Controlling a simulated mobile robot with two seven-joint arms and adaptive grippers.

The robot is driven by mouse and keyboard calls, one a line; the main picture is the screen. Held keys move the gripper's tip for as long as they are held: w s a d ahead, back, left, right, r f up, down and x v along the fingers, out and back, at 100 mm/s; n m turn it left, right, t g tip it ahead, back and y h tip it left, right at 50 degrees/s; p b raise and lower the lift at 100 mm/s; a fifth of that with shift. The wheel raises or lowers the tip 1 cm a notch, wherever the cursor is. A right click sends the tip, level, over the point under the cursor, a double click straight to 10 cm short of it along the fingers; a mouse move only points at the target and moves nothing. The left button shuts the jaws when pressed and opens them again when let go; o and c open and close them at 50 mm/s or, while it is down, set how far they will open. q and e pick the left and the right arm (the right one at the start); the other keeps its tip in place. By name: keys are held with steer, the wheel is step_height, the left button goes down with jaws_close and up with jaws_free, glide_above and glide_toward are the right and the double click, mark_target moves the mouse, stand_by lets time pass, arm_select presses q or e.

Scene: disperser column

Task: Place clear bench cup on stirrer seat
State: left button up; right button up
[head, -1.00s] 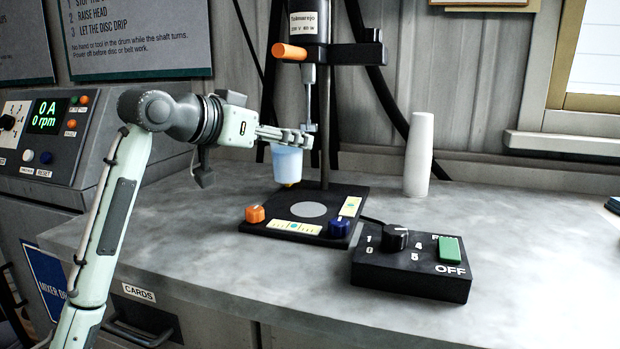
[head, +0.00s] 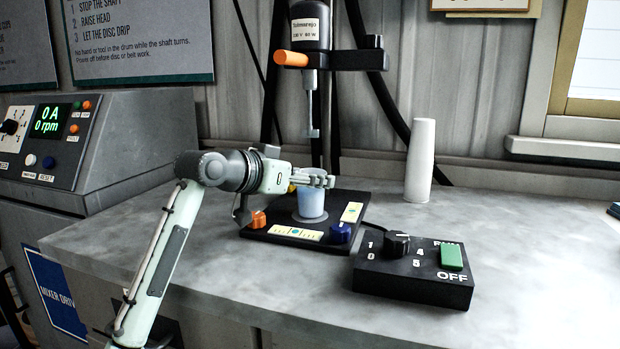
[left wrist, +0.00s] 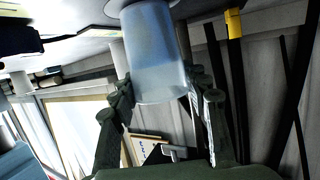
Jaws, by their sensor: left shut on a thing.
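The clear bench cup (head: 311,204), pale blue and translucent, is upright over the pale round seat on the black stirrer base (head: 275,222). It hides most of the seat; I cannot tell whether its bottom touches. My left gripper (head: 319,179) comes from the left and is shut on the cup near its rim. In the left wrist view the cup (left wrist: 155,55) shows inverted between the two fingers of my left gripper (left wrist: 160,84). My right gripper is not in view.
The stirrer shaft (head: 311,105) hangs above the cup, with an orange handle (head: 291,59) beside the motor. Orange (head: 258,218) and blue (head: 340,232) knobs sit on the base's front corners. A black control box (head: 412,280) stands front right, a white cup stack (head: 420,160) behind.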

arm_select(q)
steer(key=shift+f, duration=0.15)
steer(key=o, duration=1.3)
steer(key=shift+s+a+r, duration=0.15)
steer(key=shift+r, duration=0.05)
steer(key=v, duration=1.1)
steer(key=shift+s, duration=0.3)
steer(key=shift+a+r, duration=0.1)
steer(key=shift+a, duration=0.05)
